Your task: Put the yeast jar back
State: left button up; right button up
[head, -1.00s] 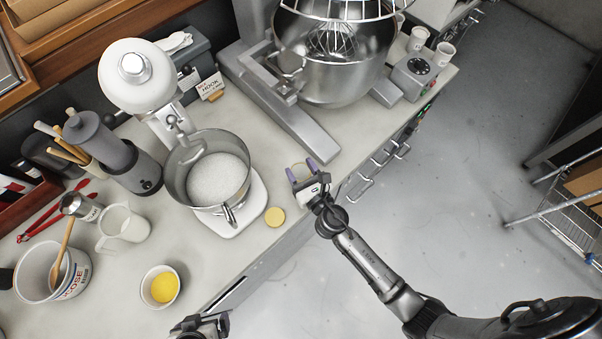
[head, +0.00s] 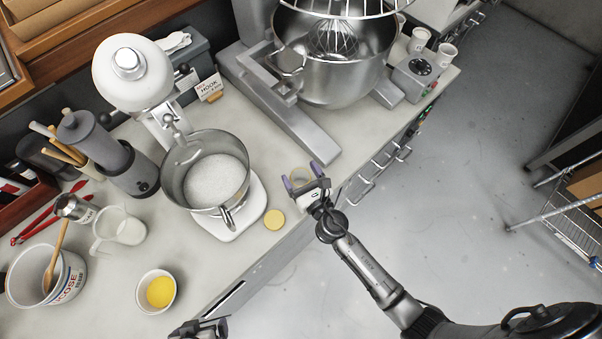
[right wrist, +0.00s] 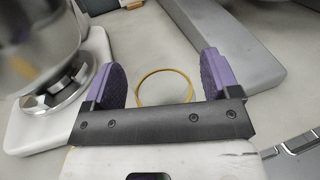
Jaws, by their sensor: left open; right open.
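A clear round jar with a thin yellow rim, seemingly the yeast jar (head: 300,175), stands on the worktop near its front edge. In the right wrist view the jar (right wrist: 165,88) shows mainly as a yellow ring, and its label cannot be seen. My right gripper (head: 302,176) is open, with its purple fingers apart on either side of the jar; it also shows in the right wrist view (right wrist: 162,80). Whether a finger touches the jar is unclear. A round yellow disc (head: 274,219), perhaps a lid, lies beside it. My left gripper (head: 202,328) is open at the bottom edge, partly cut off.
The stand mixer with a filled bowl (head: 214,182) is left of the jar. A yellow-filled bowl (head: 158,291), jug (head: 120,230) and bucket (head: 45,278) stand left.

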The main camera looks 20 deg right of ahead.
jog(key=shift+r, duration=0.1)
jog(key=shift+r, duration=0.2)
jog(key=s+d+b, duration=0.1)
jog(key=s+b, duration=0.1)
jog(key=s, duration=1)
jog(key=s+d+f+m+g+h, duration=0.1)
jog(key=s+d+m+g+h, duration=0.3)
jog(key=m, duration=0.7)
jog(key=s+d+f+m+g+h, duration=0.1)
jog(key=d+m+g+h, duration=0.15)
jog(key=d+m, duration=0.6)
jog(key=s+a+f+m+g+y, duration=0.1)
jog(key=s+a+m+g+y, duration=0.1)
jog(key=m, duration=0.5)
jog(key=s+a+f+m+g+y, duration=0.1)
jog(key=s+a+m+g+y, duration=0.2)
jog(key=s+m+g, duration=0.3)
jog(key=shift+s+a+m, duration=0.5)
jog(key=shift+s+m, duration=0.4)
jog(key=shift+m, duration=0.35)
